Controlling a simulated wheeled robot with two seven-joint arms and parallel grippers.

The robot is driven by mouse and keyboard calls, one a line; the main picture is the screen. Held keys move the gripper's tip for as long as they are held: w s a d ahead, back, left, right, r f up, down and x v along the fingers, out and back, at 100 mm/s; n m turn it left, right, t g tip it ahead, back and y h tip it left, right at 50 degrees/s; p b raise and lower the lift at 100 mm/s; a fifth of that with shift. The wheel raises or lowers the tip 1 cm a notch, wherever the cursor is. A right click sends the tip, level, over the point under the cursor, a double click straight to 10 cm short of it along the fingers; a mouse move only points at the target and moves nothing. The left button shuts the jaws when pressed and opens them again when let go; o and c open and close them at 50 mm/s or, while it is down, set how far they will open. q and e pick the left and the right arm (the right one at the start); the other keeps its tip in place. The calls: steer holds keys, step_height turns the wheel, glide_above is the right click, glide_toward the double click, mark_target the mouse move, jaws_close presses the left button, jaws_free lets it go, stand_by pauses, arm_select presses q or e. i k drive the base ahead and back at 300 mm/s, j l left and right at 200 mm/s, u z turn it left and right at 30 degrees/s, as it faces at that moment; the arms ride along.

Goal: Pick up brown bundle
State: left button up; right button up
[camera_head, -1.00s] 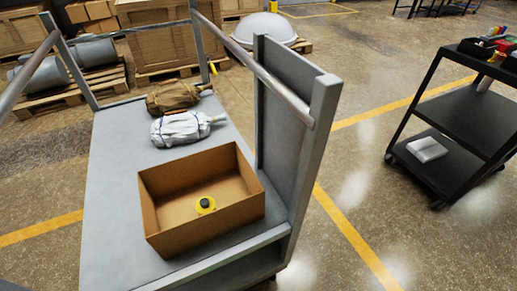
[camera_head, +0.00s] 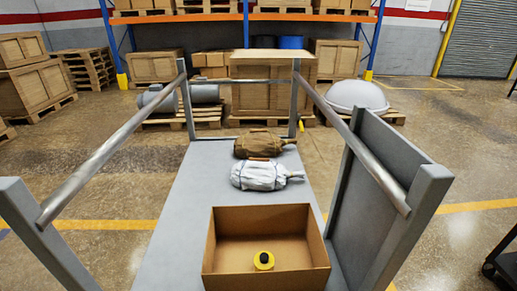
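The brown bundle (camera_head: 259,144) lies at the far end of the grey cart deck (camera_head: 186,222), close to the far rail. A white bundle (camera_head: 259,175) lies just in front of it, on the near side. Neither of my grippers shows in the head view, so I cannot see whether they are open or shut.
Metal rails (camera_head: 106,150) and a grey side panel (camera_head: 389,172) border the cart. Crates on pallets (camera_head: 270,88) stand behind. A black trolley (camera_head: 503,262) is at lower right.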

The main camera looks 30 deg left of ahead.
mark_target(264, 145)
steer(key=i+l+z, duration=0.15)
steer(key=l, duration=0.2)
steer(key=l+z, duration=0.2)
steer(key=l, duration=0.2)
steer(key=i+l+z, duration=0.15)
steer(key=l, duration=0.15)
steer(key=i+l+z, duration=0.15)
steer(key=l, duration=0.2)
steer(key=i+l+u, duration=0.2)
steer(key=i+l, duration=0.15)
steer(key=i, duration=0.3)
steer(key=i+l+u, duration=0.25)
steer(key=i+l, duration=0.25)
steer(key=i+j+u, duration=0.15)
steer(key=i+u, duration=0.6)
steer(key=i, duration=0.15)
steer(key=i+l+u, duration=0.1)
steer(key=i+u, duration=0.45)
steer(key=i, duration=0.6)
steer(key=i+l+u, duration=0.15)
steer(key=i, duration=0.6)
